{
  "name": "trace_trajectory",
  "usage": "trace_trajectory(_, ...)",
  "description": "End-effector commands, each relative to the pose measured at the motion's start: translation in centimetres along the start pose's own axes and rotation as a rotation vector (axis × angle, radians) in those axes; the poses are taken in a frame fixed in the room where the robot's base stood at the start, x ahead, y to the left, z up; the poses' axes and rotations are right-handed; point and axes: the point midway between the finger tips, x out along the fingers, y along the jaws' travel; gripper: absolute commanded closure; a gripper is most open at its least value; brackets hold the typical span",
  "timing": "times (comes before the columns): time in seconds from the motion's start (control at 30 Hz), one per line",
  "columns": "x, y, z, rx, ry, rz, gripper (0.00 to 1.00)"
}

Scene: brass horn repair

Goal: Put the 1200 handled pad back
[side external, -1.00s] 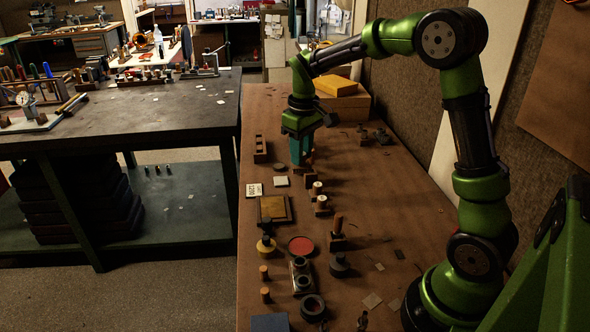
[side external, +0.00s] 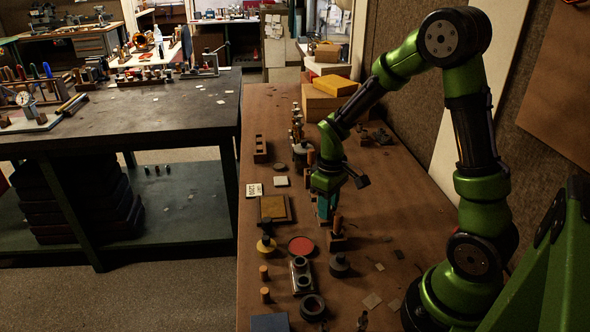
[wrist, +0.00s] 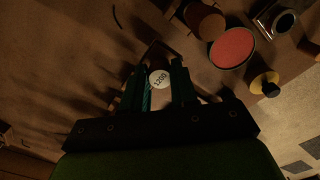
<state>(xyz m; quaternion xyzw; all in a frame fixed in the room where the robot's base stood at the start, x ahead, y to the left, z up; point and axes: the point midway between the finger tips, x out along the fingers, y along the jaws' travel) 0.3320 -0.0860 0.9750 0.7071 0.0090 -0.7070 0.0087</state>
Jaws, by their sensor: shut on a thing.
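The 1200 handled pad shows in the wrist view as a round white top marked 1200 (wrist: 160,78), between my gripper's fingers. In the side view my gripper (side external: 325,210) is low over the middle of the bench, its teal fingers pointing down. It is shut on the pad, which it hides in that view. I cannot tell whether the pad's underside touches the bench or a holder.
A wood-handled block (side external: 337,234) stands close in front of my gripper. A red disc (side external: 301,245) and a yellow-based handled piece (side external: 266,245) are nearer the camera. A square board (side external: 273,208) lies to the left. The right side of the brown bench (side external: 400,190) is largely clear.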

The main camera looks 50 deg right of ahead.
Motion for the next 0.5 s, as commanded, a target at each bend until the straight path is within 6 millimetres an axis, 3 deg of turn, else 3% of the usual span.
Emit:
trace_trajectory(0.13, 1.7, 0.0, 0.0, 0.001, -0.002, 0.000, 1.00)
trace_trajectory(0.5, 2.0, 0.0, 0.0, 0.001, 0.000, 0.000, 1.00)
